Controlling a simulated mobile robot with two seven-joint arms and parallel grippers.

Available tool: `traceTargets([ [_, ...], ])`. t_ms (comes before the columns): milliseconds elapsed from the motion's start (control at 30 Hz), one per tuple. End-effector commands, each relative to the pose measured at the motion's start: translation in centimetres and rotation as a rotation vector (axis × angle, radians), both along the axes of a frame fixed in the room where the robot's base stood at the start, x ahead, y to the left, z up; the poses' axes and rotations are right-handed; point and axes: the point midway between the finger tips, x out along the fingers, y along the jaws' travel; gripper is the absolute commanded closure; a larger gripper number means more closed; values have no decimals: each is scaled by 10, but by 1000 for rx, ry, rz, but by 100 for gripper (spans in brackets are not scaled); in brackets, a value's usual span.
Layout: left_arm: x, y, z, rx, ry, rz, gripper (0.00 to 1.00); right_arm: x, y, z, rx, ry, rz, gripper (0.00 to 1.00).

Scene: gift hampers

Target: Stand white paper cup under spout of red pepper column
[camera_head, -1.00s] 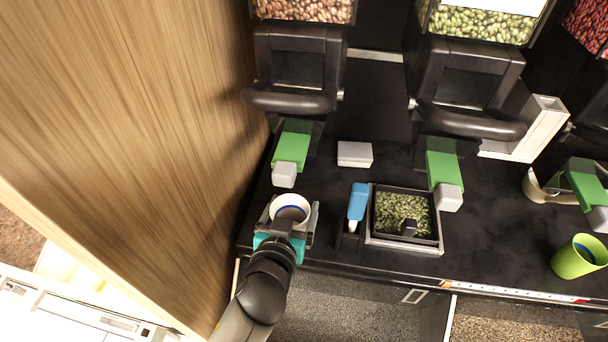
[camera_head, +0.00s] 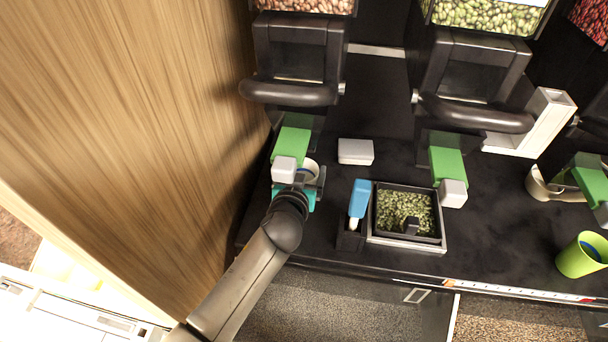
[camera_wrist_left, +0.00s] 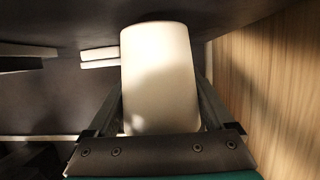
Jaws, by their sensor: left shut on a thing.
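The white paper cup (camera_head: 311,168) is in my left gripper (camera_head: 302,182), at the foot of the left column (camera_head: 290,62), which holds pinkish-brown grains. The cup's rim is partly hidden by the green spout piece (camera_head: 293,139) and its grey end block (camera_head: 285,169). In the left wrist view the cup (camera_wrist_left: 160,75) is upright between the two fingers. I cannot tell its exact gap to the counter or the spout. A column with deep red grains (camera_head: 589,18) shows at the upper right edge. My right gripper is not in view.
A wooden panel (camera_head: 130,130) stands close on the left. On the dark counter are a grey-white box (camera_head: 355,151), a blue-handled tool (camera_head: 359,197) in a holder, a tray of green grains (camera_head: 443,246) and a lime-green cup (camera_head: 581,255). A middle column (camera_head: 470,75) holds green grains.

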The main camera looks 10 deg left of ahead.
Motion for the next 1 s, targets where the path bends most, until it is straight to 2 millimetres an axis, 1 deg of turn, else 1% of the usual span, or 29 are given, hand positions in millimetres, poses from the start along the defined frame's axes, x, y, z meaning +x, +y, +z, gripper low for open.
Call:
traceTargets([
  [33, 0, 0, -6, 1, -2, 0, 74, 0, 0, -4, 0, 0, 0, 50],
  [67, 0, 0, -7, 2, -2, -2, 74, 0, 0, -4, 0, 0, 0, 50],
  [333, 0, -1, -7, -1, -4, -1, 74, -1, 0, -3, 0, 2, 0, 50],
  [467, 0, 0, -11, -1, -3, -1, 74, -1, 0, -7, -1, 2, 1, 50],
  [500, 0, 0, -11, -1, -3, -1, 11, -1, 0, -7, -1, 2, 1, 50],
  [600, 0, 0, -10, 0, -3, -1, 0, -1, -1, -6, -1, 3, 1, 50],
  [867, 0, 0, -10, 0, -3, -1, 0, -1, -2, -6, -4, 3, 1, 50],
  [967, 0, 0, -5, 1, -4, -1, 0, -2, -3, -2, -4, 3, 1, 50],
  [1000, -3, -1, -5, -1, -2, -2, 0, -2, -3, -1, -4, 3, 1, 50],
])
